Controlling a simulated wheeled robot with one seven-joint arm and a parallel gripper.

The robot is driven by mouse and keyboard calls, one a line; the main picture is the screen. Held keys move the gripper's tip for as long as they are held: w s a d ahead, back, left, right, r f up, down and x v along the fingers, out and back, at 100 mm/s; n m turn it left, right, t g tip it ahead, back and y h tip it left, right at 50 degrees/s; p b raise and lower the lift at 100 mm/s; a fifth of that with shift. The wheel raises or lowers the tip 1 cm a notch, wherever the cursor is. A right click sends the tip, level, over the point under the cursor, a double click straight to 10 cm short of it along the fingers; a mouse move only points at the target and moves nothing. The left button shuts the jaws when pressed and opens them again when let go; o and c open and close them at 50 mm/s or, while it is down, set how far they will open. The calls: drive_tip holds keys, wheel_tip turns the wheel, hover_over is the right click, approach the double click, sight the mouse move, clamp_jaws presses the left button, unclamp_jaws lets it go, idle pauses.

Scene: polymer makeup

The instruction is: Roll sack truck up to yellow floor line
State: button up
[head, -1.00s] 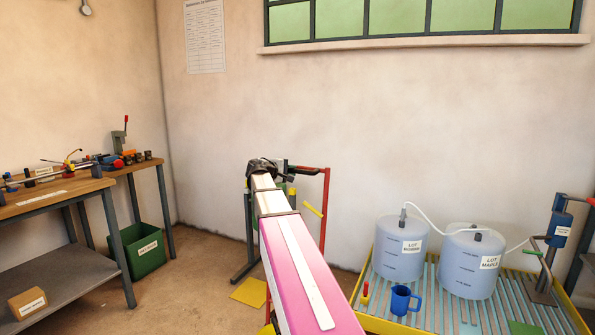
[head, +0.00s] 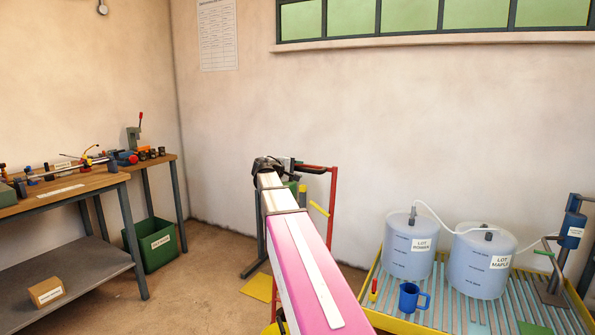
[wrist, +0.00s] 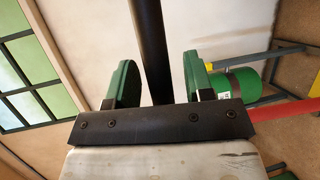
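The sack truck (head: 332,205) shows as a red upright frame by the back wall, just right of my arm's end; the arm hides its lower part. My gripper (head: 268,164) is small and partly hidden at its top in the head view. In the wrist view my gripper (wrist: 160,82) has its green fingers apart, with a black bar (wrist: 153,40) between them, seemingly the truck's handle. A gap shows at the right finger; contact on the left is unclear. A flat yellow floor marking (head: 258,287) lies left of my arm, partly hidden by it.
A yellow-edged slatted platform (head: 445,315) with two blue drums (head: 410,252) and a blue mug (head: 411,297) stands at right. A workbench (head: 70,190) and green bin (head: 157,243) stand at left. Bare floor (head: 200,270) lies between bench and arm.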

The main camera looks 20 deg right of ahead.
drive_tip(key=shift+a, duration=0.1)
drive_tip(key=v, duration=1)
drive_tip(key=shift+s+a, duration=0.2)
drive_tip(key=shift+a, duration=0.05)
drive_tip(key=s+a+f+g+y, duration=0.1)
drive_tip(key=s+a+f+y, duration=0.15)
drive_tip(key=f, duration=0.65)
drive_tip(key=s+a+f+m+y, duration=0.1)
drive_tip(key=s+f+y, duration=0.25)
drive_tip(key=f, duration=0.55)
drive_tip(key=s+a+f+g+y, duration=0.15)
drive_tip(key=s+f, duration=0.25)
drive_tip(key=f, duration=0.4)
drive_tip(key=s+a+f+m+g+y, duration=0.1)
drive_tip(key=s+a+f+y, duration=0.3)
drive_tip(key=s+f, duration=0.3)
drive_tip(key=s+a+f+m+g+y, duration=0.1)
drive_tip(key=s+a+f+m+y, duration=0.1)
drive_tip(key=s+a+f, duration=0.3)
drive_tip(key=s+f+y, duration=0.1)
drive_tip(key=s+f, duration=0.2)
drive_tip(key=f, duration=0.2)
drive_tip(key=shift+a+y, duration=0.2)
drive_tip(key=shift+y, duration=0.15)
drive_tip(key=shift+s, duration=0.1)
